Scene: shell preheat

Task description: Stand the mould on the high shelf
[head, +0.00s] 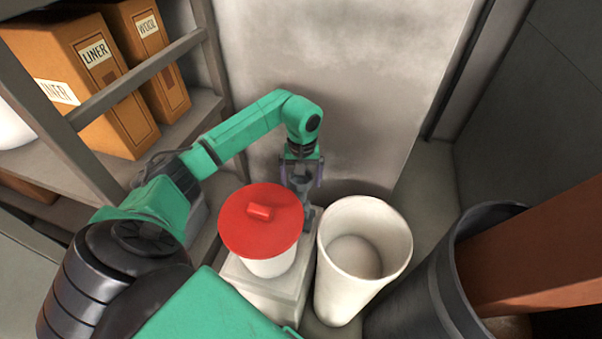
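No thing is marked as the mould, and I cannot tell for sure which one it is. A white pot with a red lid (261,221) stands upright on a pale block (262,294). Right of it stands a tall, open, cream-white vessel (333,290). My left gripper (302,185) points down just behind the red lid, between the pot and the back wall. A small grey part shows below its fingers; whether they hold it is unclear. My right gripper is not in view. A grey shelf rack (135,83) stands at the left.
Cardboard boxes marked LINER (85,85) and WOOL (148,65) fill part of the rack's upper shelf. A dark round bin (425,290) stands at the right, with a rust-brown beam (545,245) over it. A pale wall panel (350,90) closes the back.

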